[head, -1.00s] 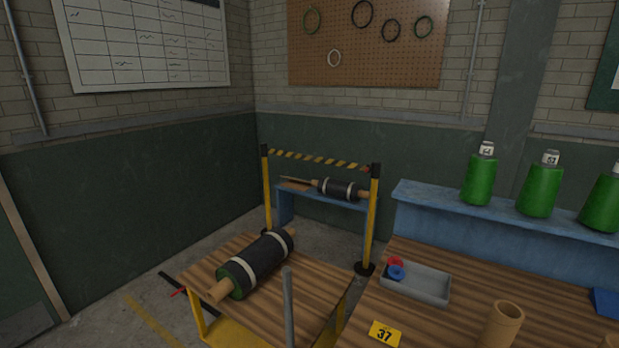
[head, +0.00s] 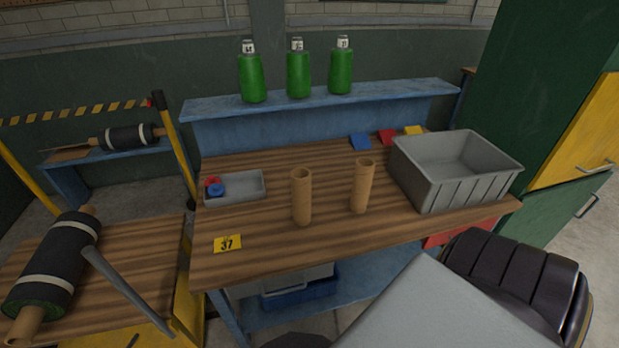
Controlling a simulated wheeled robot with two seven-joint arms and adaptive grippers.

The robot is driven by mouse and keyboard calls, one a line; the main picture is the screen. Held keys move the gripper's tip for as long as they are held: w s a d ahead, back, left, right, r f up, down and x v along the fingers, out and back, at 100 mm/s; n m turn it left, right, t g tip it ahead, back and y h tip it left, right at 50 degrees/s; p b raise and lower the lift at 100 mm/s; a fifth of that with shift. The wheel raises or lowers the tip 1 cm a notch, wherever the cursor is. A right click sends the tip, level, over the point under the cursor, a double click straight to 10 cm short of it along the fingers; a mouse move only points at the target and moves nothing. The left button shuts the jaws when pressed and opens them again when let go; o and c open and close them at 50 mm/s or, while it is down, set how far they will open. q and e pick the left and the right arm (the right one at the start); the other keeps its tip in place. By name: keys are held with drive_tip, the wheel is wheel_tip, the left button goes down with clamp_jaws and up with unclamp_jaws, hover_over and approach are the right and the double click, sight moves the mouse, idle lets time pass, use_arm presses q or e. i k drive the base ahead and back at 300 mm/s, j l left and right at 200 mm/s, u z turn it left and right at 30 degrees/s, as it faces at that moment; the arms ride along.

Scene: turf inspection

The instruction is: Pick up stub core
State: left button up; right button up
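Two brown cardboard core tubes stand upright, apart from each other, on the wooden bench (head: 270,250). The left tube (head: 301,198) is nearer the bench's front edge. The right tube (head: 362,187) stands a little farther back, just left of the grey bin. Both look empty and open at the top. I cannot tell which one is the stub core. Neither of my grippers shows in the head view.
A grey bin (head: 457,190) stands at the bench's right end. A shallow grey tray (head: 247,187) holds red and blue rings. A yellow 37 tag (head: 228,244) lies in front. A wrapped roll (head: 60,262) lies left.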

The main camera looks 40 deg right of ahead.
sight(300, 177)
drive_tip(key=z, duration=1.3)
